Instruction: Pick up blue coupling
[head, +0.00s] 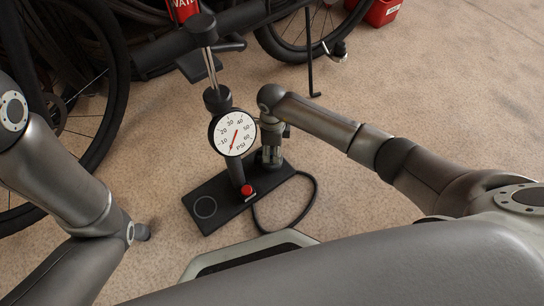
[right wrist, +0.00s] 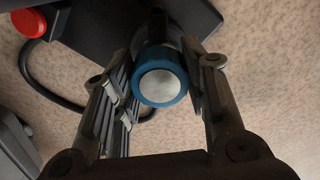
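The blue coupling (right wrist: 143,87) is a blue ring around a pale round face, seen end-on in the right wrist view. My right gripper (right wrist: 161,70) has one finger on each side of it. The fingers look spread, with a narrow gap on the left; contact on the right is unclear. In the head view my right gripper (head: 271,150) points down beside the pump gauge, over the black base (head: 216,201), and the coupling cannot be made out there.
The floor pump has a round PSI gauge (head: 235,133) and a red button (head: 247,190) on its base. A black hose (head: 309,205) loops on the carpet at right. Bicycle wheels (head: 118,95) stand left and behind. A red box (head: 383,11) is at the back. Carpet at right is clear.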

